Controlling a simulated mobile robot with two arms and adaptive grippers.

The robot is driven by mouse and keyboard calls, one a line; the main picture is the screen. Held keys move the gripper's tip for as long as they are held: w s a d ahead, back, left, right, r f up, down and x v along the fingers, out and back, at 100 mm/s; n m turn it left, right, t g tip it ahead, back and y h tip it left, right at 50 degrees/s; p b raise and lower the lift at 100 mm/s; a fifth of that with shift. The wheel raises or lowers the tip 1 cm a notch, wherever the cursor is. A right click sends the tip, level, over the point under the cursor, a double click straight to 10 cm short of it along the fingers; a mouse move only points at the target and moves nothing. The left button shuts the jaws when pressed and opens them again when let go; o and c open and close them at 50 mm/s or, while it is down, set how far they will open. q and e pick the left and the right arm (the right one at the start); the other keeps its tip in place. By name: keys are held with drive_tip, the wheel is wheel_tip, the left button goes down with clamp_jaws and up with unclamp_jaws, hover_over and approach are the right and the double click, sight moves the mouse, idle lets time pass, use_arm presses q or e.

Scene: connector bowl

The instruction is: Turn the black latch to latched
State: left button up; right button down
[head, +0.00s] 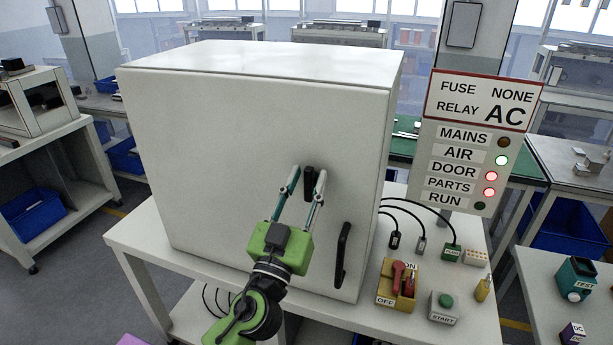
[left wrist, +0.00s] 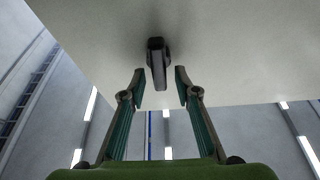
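The black latch (head: 309,181) sits on the front door of the white cabinet (head: 245,140), right of the door's middle, and points up and down in the head view. In the left wrist view the latch (left wrist: 157,62) hangs from the pale door face between and beyond my fingertips. My left gripper (head: 306,190) is open, its two fingers on either side of the latch. In the left wrist view there are gaps between the latch and the fingers (left wrist: 158,88). My right gripper is not in view.
A black door handle (head: 342,255) stands below right of the latch. The table right of the cabinet carries a red switch on a yellow box (head: 398,284), a green START button (head: 445,301) and cabled plugs (head: 421,244). A sign (head: 470,140) shows DOOR and PARTS lit red, AIR green.

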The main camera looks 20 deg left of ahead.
use_arm(q)
clamp_jaws()
